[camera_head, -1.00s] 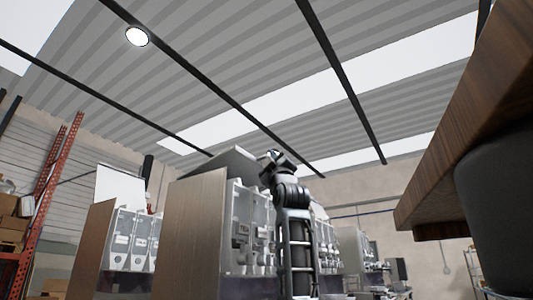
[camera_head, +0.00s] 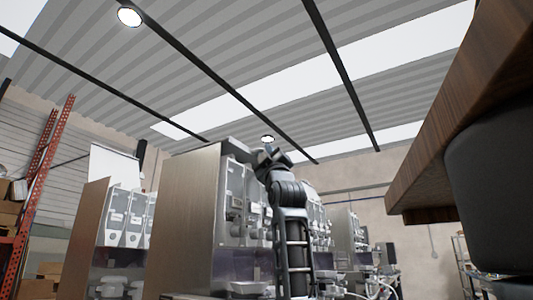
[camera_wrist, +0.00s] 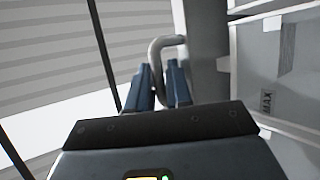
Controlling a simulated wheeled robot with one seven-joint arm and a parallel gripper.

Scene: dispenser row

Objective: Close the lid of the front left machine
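The front machine (camera_head: 187,215) is a tall cabinet with a brown side panel and grey canisters on its front, in the middle of the head view. Its grey lid (camera_head: 236,148) shows as a thin strip low along the cabinet's top; whether it is fully seated I cannot tell. My gripper (camera_head: 270,153) is at the top front edge of this machine. In the wrist view, a curved grey handle (camera_wrist: 157,52) runs between my two blue fingers (camera_wrist: 161,88), which sit close on either side of it.
Another machine (camera_head: 88,235) stands at left with a raised white lid (camera_head: 115,165). More machines (camera_head: 345,232) stand behind my arm. A wooden tabletop (camera_head: 450,125) overhangs at right. An orange rack (camera_head: 35,190) with boxes is at far left.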

